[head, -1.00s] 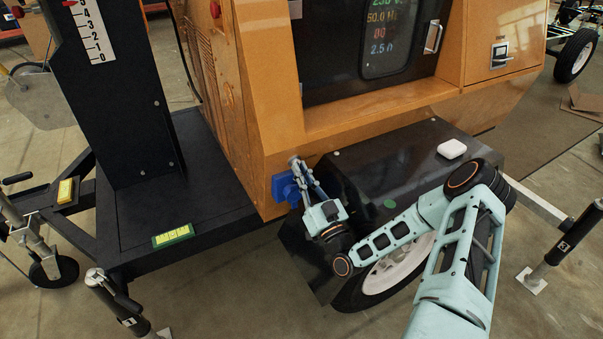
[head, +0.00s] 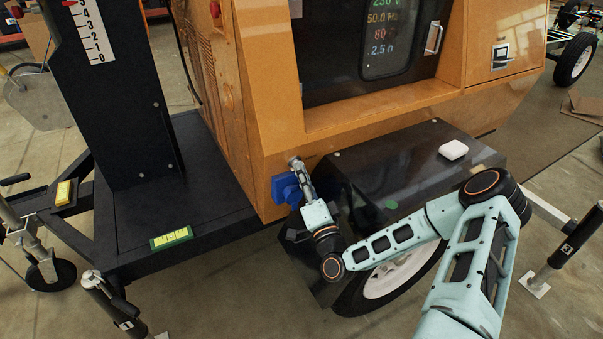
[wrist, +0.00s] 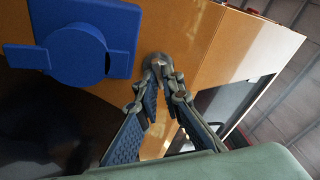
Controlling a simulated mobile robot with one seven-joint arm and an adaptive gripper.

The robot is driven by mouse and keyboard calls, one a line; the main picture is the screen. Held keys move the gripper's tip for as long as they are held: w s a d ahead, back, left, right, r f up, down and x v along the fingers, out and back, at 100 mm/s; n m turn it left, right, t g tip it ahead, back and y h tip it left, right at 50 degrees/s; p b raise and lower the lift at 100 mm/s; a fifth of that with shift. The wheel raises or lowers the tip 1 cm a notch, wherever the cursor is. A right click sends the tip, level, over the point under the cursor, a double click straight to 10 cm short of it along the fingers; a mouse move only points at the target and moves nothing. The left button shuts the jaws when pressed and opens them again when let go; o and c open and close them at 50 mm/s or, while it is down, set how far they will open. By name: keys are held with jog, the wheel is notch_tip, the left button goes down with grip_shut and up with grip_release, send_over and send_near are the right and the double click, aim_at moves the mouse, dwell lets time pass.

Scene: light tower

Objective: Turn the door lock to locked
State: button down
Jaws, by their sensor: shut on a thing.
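The door lock appears as a small grey metal knob (wrist: 153,60) on the orange housing, right beside a blue socket box (wrist: 95,40) in the wrist view. In the head view the knob (head: 294,161) is small at the lower corner of the housing, partly covered by the fingers. My gripper (head: 301,173) reaches up to it from below right. In the wrist view my gripper (wrist: 162,82) has its fingertips close together on the knob. The fingers hide part of it, so its exact turn cannot be read.
The blue socket box (head: 285,189) sits just left of the fingers. A black deck (head: 180,215) is at left. A door handle (head: 433,38) and panel switch (head: 500,53) are higher right.

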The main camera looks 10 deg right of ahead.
jog(key=m, duration=0.5)
jog(key=shift+w+d+r+m+g+h, duration=0.1)
jog(key=shift+r+m+g+h, duration=0.15)
jog(key=shift+m+g+h, duration=0.15)
dwell(0.4)
jog(key=c, duration=2.1)
grip_release()
jog(key=shift+f, duration=0.2)
